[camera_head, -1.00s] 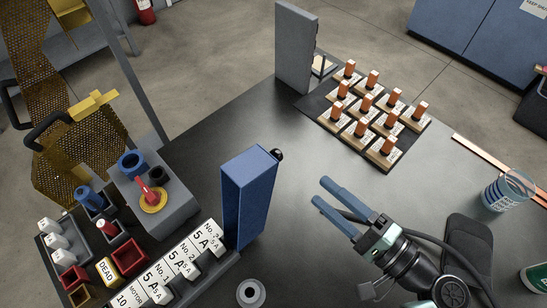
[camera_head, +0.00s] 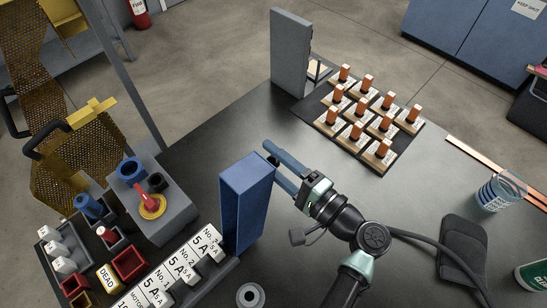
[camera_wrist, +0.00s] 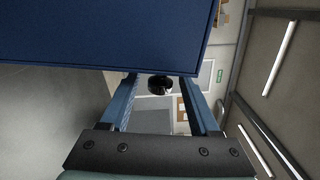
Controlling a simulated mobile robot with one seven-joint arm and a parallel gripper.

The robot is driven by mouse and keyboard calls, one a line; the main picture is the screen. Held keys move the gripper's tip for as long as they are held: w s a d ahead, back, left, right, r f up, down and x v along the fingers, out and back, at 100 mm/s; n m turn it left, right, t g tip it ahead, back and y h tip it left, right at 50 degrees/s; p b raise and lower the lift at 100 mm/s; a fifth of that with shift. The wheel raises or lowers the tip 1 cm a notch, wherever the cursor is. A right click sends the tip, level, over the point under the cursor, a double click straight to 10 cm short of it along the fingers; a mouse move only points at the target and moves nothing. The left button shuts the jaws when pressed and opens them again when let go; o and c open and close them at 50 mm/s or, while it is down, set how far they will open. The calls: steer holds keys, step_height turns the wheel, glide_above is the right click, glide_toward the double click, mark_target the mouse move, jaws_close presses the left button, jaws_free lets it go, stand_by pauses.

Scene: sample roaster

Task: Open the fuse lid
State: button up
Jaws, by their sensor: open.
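The blue box-shaped piece (camera_head: 245,205), which I take for the fuse lid, stands upright beside the row of labelled fuses. It also fills the top left of the wrist view (camera_wrist: 100,35). Its black round knob (camera_wrist: 160,85) sticks out from the far side and shows between my fingers in the wrist view. My gripper (camera_head: 272,160) is open at the knob, one finger on each side, close to the blue piece's top corner. I cannot tell whether the fingers touch the knob. In the head view, the knob is mostly hidden by the fingers.
The labelled fuses (camera_head: 180,267) lie along the blue piece's left. A grey block with a red knob (camera_head: 152,205) stands behind them. Copper-topped pieces (camera_head: 367,115) sit on a dark mat, with a grey upright plate (camera_head: 290,50) nearby. A clear cup (camera_head: 497,192) stands right.

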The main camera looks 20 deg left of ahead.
jaws_close()
stand_by(1.4)
